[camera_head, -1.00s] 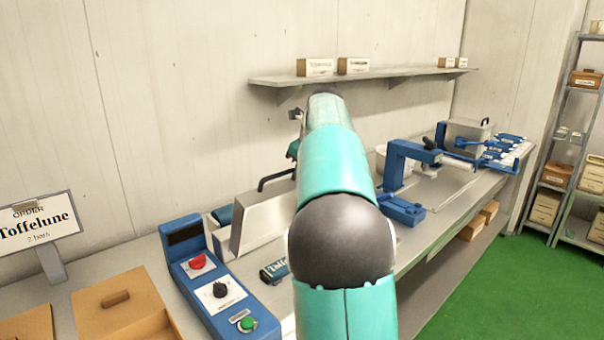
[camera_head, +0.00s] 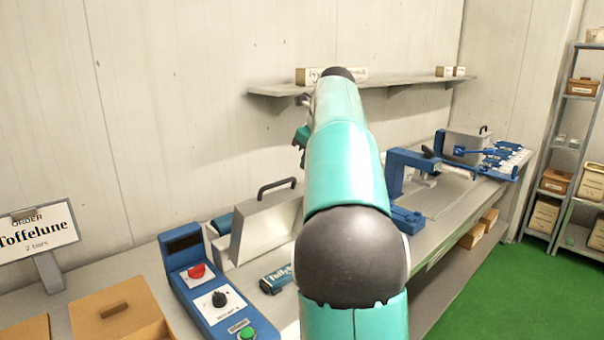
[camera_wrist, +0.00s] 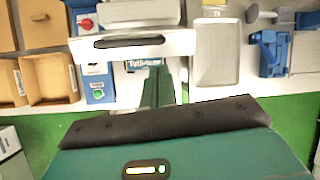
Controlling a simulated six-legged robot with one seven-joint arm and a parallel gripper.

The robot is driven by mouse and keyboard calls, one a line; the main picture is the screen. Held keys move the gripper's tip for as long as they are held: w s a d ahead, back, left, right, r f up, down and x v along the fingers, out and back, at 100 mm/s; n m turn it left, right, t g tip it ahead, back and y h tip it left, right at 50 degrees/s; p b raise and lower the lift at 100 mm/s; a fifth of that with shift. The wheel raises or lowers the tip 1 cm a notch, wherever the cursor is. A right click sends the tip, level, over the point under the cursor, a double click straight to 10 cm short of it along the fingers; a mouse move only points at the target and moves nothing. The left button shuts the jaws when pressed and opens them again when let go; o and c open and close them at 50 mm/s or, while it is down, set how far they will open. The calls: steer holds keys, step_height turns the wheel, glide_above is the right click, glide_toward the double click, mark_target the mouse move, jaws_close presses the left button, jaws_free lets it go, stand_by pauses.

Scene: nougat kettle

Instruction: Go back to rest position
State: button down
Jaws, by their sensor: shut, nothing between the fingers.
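My teal arm reaches up and forward over the bench in the head view. My gripper (camera_head: 301,137) shows only as a small part at the far end of the arm, left of it and below the wall shelf. The arm hides most of it. It is shut and empty, held in the air clear of the bench. The wrist view looks down on the bench, with my dark and teal wrist link across its lower part.
A control panel (camera_head: 209,290) with red and green buttons stands by a steel box (camera_head: 262,232) with a black handle. A wrapped bar (camera_head: 277,280) lies beside it. Blue fixtures (camera_head: 404,185) stand right. A shelf (camera_head: 400,82) crosses behind the arm. Green floor is clear.

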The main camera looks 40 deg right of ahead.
steer(key=v, duration=0.7)
steer(key=shift+s+r, duration=0.15)
steer(key=shift+a, duration=0.1)
steer(key=s+a+f+n, duration=0.3)
steer(key=a+n, duration=0.3)
steer(key=a, duration=0.2)
steer(key=s+a+f+n+y, duration=0.1)
steer(key=s+a+f+n, duration=0.1)
steer(key=a+f+n, duration=0.35)
steer(key=s+a+f+n, duration=0.1)
steer(key=s+a+n, duration=0.2)
steer(key=a+n, duration=0.5)
steer(key=s+a+f+n, duration=1.2)
steer(key=a+f+n, duration=0.1)
steer(key=f, duration=0.3)
steer(key=shift+s+a+f+n, duration=0.2)
steer(key=shift+s+f+n, duration=0.05)
steer(key=shift+n, duration=0.4)
